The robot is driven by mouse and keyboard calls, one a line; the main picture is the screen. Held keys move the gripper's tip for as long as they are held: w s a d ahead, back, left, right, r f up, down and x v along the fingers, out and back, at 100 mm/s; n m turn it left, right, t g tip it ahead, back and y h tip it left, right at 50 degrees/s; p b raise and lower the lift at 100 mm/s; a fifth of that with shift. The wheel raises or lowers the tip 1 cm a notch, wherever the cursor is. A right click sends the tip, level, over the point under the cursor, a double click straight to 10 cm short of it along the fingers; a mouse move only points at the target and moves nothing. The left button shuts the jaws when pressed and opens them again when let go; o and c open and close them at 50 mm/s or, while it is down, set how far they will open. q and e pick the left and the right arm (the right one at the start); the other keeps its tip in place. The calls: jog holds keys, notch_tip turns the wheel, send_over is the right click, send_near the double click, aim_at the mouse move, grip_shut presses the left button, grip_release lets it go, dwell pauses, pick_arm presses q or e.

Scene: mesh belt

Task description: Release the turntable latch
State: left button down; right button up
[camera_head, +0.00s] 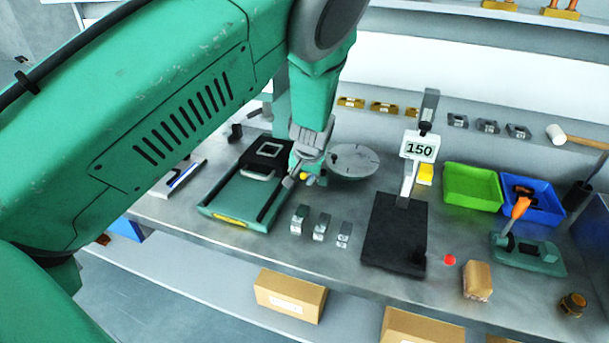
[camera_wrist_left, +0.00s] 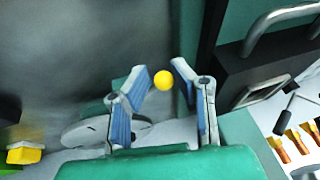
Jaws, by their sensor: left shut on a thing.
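The turntable (camera_head: 353,161) is a round grey plate on the bench near the middle of the head view. Part of its disc (camera_wrist_left: 80,132) also shows at lower left in the wrist view. The latch shows as a round yellow knob (camera_wrist_left: 163,80) between the blue-padded fingers in the wrist view. My left gripper (camera_head: 298,176) reaches down beside the turntable's left edge and is shut on the yellow latch knob. The wrist view also shows this gripper (camera_wrist_left: 165,88) from behind. The latch's base is mostly hidden. My right gripper is in neither view.
A green machine with black rails (camera_head: 240,200) stands close left of the gripper. Small weights (camera_head: 320,228) lie in front.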

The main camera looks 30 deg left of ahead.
pick_arm(q)
jog(key=shift+w+r, duration=0.45)
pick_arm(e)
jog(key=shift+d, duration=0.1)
pick_arm(q)
jog(key=shift+m+t, duration=0.3)
jog(key=shift+m, duration=0.1)
jog(key=shift+w+a+m+h+p, duration=0.15)
jog(key=shift+a+m+h+p, duration=0.25)
jog(key=shift+m, duration=0.4)
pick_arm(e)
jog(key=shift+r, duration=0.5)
pick_arm(q)
jog(key=shift+d, duration=0.15)
jog(key=c, duration=1.4)
grip_release()
jog(key=shift+o, duration=0.6)
jog(key=shift+d+f, duration=0.1)
jog(key=shift+d, duration=0.1)
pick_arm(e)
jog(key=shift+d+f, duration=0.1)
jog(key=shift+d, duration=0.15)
